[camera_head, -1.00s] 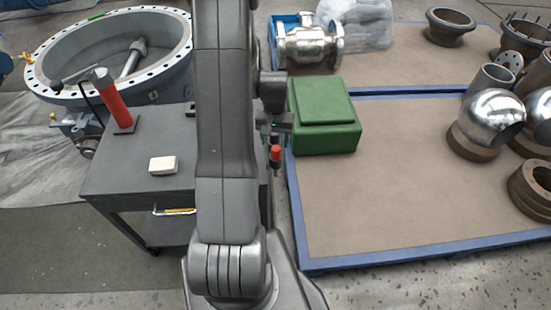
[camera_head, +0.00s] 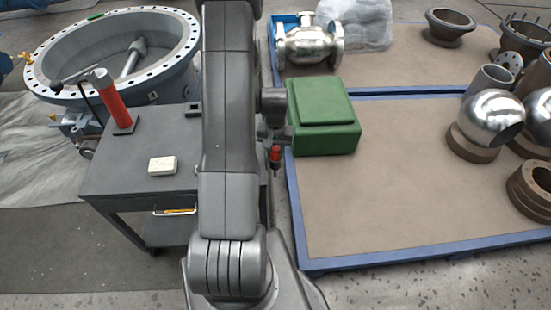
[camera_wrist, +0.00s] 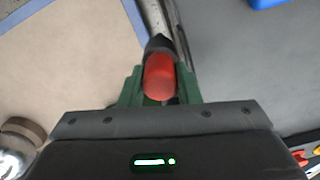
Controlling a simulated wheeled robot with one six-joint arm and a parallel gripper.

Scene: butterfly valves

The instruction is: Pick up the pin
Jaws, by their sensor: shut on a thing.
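A red pin (camera_head: 276,154) with a dark end hangs below my gripper (camera_head: 275,136) in the head view, just left of the green box. In the wrist view the red end of the pin (camera_wrist: 159,76) sits between the two green fingers of my gripper (camera_wrist: 160,88), which are shut on it. Its dark part points away from the gripper, toward the top of that picture. The pin is clear of any surface in the head view. My arm hides part of the cart behind it.
A green box (camera_head: 322,118) stands on the blue-edged pallet (camera_head: 400,205), right beside my gripper. The dark cart (camera_head: 110,165) on the left holds a red cylinder (camera_head: 113,103) and a pale block (camera_head: 162,165). Metal valve parts (camera_head: 492,120) stand at right. The pallet's middle is clear.

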